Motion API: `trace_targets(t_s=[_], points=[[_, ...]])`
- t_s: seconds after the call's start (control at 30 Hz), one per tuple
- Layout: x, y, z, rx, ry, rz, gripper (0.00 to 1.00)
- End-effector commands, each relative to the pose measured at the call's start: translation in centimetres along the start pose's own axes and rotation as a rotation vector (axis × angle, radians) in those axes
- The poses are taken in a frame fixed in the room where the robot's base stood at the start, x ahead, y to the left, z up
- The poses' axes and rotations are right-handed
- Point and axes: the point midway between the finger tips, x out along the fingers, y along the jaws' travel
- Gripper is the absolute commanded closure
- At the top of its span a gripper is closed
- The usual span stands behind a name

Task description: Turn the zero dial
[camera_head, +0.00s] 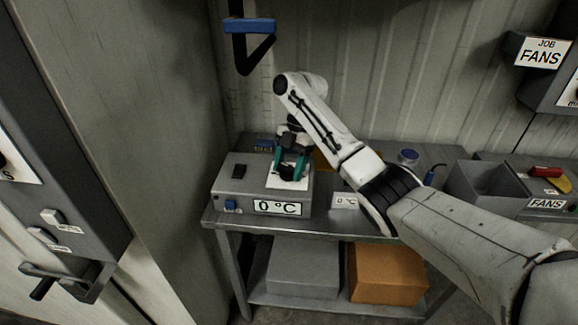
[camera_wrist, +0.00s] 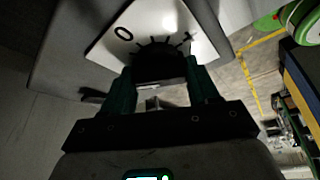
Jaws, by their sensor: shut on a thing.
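The zero dial is a black round knob (camera_wrist: 160,66) on a white scale plate with a "0" and tick marks (camera_wrist: 122,34). It sits on top of a grey box marked "0 °C" (camera_head: 233,186) on the metal bench. In the head view the dial (camera_head: 290,172) is partly covered by my gripper. My gripper (camera_head: 290,165) points down at the dial, its green fingers on either side of it. In the wrist view my gripper's fingers (camera_wrist: 160,78) are shut on the knob. The knob's pointer mark is not clear.
A small "0 °C" card (camera_head: 344,200) stands right of the box. Grey bins (camera_head: 487,187) are at the right. The grey and orange boxes (camera_head: 388,273) lie on the lower shelf.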

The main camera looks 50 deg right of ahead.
Motion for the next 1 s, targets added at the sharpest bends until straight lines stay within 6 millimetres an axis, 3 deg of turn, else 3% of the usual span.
trace_targets(t_s=[0.5, 0.53, 0.77, 1.0], points=[[-0.07, 0.1, -0.08, -0.018, -0.002, -0.006, 0.71], [-0.07, 0.1, -0.08, -0.018, -0.002, -0.006, 0.38], [-0.03, 0.06, -0.04, -0.016, -0.001, -0.006, 0.16], [-0.09, 0.03, -0.01, -0.015, -0.001, -0.006, 0.15]])
